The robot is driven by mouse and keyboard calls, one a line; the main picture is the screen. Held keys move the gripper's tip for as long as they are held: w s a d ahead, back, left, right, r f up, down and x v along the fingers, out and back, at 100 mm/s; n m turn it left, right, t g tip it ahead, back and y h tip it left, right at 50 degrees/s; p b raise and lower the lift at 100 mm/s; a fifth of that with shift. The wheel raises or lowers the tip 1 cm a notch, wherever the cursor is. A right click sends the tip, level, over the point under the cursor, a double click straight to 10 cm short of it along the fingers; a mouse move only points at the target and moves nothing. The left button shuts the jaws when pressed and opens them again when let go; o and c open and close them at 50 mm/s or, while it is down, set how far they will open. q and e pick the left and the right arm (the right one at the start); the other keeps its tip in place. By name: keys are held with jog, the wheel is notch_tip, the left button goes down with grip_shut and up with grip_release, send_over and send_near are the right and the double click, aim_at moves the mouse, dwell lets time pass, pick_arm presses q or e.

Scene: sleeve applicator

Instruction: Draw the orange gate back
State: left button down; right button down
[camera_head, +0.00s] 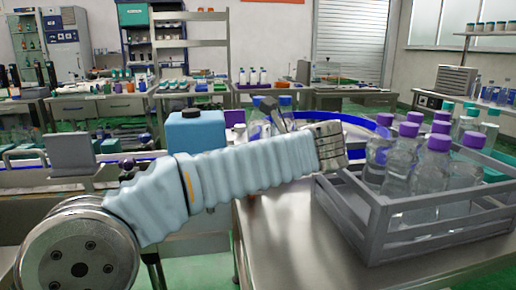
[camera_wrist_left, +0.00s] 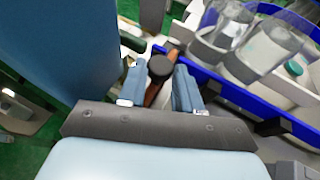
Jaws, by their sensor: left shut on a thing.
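My left gripper (camera_wrist_left: 160,88) is in the left wrist view with its two blue-grey fingers closed around a small piece. A dark round knob (camera_wrist_left: 160,68) shows between the fingertips, with an orange-brown strip of the gate (camera_wrist_left: 152,94) just below it. The rest of the gate is hidden by the fingers and wrist. In the head view my left arm reaches in from the left, and the gripper (camera_head: 272,112) is small and partly hidden behind the wrist. The gate cannot be made out there. My right gripper is not in view.
A blue-railed conveyor (camera_wrist_left: 235,98) carries clear bottles (camera_wrist_left: 268,52) beside the gripper. A blue tank (camera_head: 197,132) with a black cap stands behind my arm. A grey crate (camera_head: 375,225) of purple-capped bottles stands on the steel table (camera_head: 290,235) at the right.

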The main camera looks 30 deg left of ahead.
pick_arm(q)
jog(key=shift+s+d, duration=0.1)
jog(key=c, duration=1.1)
grip_release()
jog(key=shift+d, duration=0.1)
jog(key=p+v, duration=0.1)
jog(key=v, duration=1.2)
jog(key=shift+s+d+r, duration=0.15)
jog(key=shift+d, duration=0.1)
